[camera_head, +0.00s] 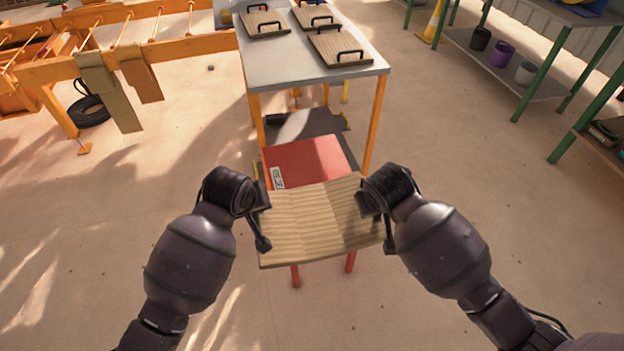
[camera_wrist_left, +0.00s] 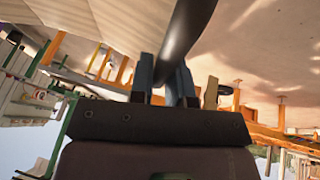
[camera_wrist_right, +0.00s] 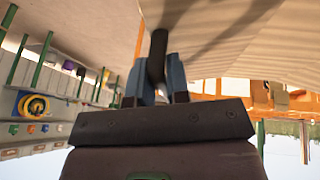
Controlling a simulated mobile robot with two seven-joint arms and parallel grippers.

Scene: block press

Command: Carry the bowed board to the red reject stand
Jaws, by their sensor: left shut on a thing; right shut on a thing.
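The bowed board (camera_head: 312,222) is a wooden panel with a visible curve, held up between my two grippers in the head view. My left gripper (camera_head: 262,222) is shut on the black handle at its left end; in the left wrist view the fingers (camera_wrist_left: 167,85) close around that handle. My right gripper (camera_head: 379,212) is shut on the handle at the right end, and its fingers also show in the right wrist view (camera_wrist_right: 163,80). The red reject stand (camera_head: 305,160) is just beyond the board, which hides its near part. A partly covered white label lies on its top.
A grey-topped table (camera_head: 300,62) with orange legs stands behind the stand and carries several handled boards (camera_head: 338,45). Orange racks (camera_head: 130,50) stand at the left, with a black tyre (camera_head: 90,110). Green-legged shelves (camera_head: 535,75) stand at the right. The floor around me is open.

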